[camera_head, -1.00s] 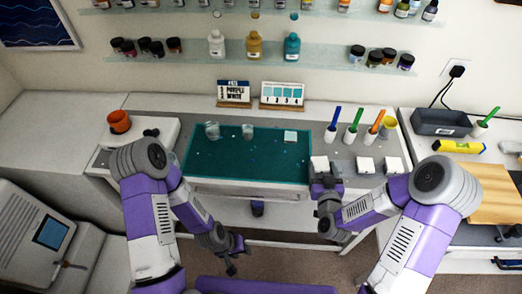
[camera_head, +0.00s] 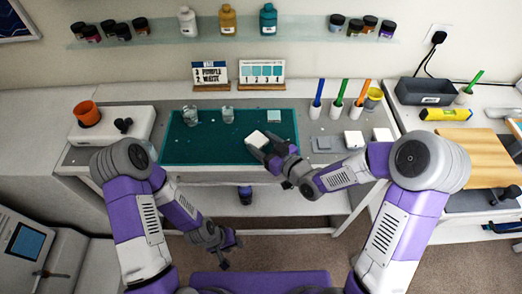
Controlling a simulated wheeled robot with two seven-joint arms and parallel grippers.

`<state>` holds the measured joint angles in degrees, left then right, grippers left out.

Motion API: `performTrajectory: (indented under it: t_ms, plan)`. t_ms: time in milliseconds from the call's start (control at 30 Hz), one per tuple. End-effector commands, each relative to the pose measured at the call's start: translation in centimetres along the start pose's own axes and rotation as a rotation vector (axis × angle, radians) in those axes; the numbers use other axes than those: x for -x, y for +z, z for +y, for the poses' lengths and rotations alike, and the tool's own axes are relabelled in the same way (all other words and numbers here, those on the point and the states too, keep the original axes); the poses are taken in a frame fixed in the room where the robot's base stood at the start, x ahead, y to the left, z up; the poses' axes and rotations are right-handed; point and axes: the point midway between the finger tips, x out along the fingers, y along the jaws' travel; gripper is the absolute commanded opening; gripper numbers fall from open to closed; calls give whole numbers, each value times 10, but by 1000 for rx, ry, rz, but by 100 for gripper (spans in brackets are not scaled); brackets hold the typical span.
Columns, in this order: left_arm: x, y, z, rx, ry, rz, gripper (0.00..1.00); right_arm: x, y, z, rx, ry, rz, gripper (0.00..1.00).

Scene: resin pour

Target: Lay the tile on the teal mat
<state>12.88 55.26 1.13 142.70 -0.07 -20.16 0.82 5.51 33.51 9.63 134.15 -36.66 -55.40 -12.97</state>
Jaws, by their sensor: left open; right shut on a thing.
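The teal mat (camera_head: 190,148) lies on the workbench. My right gripper (camera_head: 268,148) is shut on a white square tile (camera_head: 257,139) and holds it over the front right part of the mat. Whether the tile touches the mat cannot be told. Two more white tiles stand to the right, one (camera_head: 354,139) beside a grey square (camera_head: 322,144) and one (camera_head: 382,135) farther right. A pale tile (camera_head: 274,116) lies at the mat's back right. My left gripper (camera_head: 228,246) is open and empty, low in front of the bench.
Two clear cups (camera_head: 190,115) (camera_head: 228,114) stand at the mat's back edge. Upright coloured-handled tools in white holders (camera_head: 337,108) and a yellow cup (camera_head: 373,98) stand right of the mat. Two small signs (camera_head: 261,72) stand behind it. The mat's front left is clear.

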Motion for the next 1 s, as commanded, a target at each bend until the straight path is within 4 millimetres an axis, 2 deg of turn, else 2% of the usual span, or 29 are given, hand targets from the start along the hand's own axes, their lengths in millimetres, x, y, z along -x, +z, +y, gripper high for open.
performTrajectory:
  t_ms: [267, 533, 967, 1000]
  plan:
    - [-9, 0, -3, 0, 0, 0, 43, -5, 36, 0, -1, 0, -1, 32]
    - [-9, 0, -3, 0, 0, 0, 43, -5, 35, 0, 1, 0, 1, 32]
    - [-22, -1, -8, 0, 0, 0, 43, -6, 48, -1, -1, 0, -7, 32]
    - [-23, -1, -8, 0, 0, 0, 43, -6, 49, -1, -2, 0, -9, 65]
